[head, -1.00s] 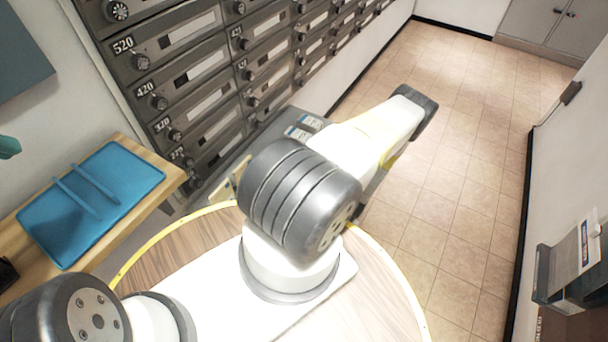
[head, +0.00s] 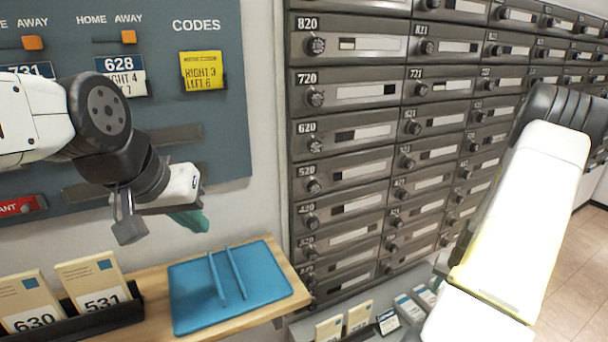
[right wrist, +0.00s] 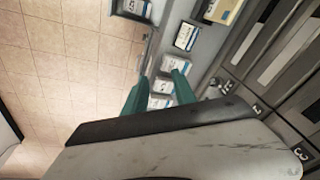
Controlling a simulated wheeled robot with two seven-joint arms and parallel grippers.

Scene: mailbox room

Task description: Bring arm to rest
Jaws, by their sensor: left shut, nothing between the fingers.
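My left gripper (head: 188,220) shows in the head view with its teal fingers shut and empty. It hangs in front of the blue-grey board, above the wooden shelf and the blue tray. My right arm (head: 525,210) reaches along the right side of the head view, in front of the mailboxes; its gripper is hidden there. In the right wrist view my right gripper (right wrist: 161,90) shows two teal fingers apart, with nothing held between them. Small labelled cards lie beyond the fingertips.
Grey numbered mailboxes (head: 345,135) fill the wall. The blue tray (head: 200,300) lies on the wooden shelf (head: 150,290), beside a black holder with numbered envelopes (head: 92,282). The board (head: 215,130) carries a yellow codes note (head: 202,70). Tiled floor (head: 575,270) is clear at right.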

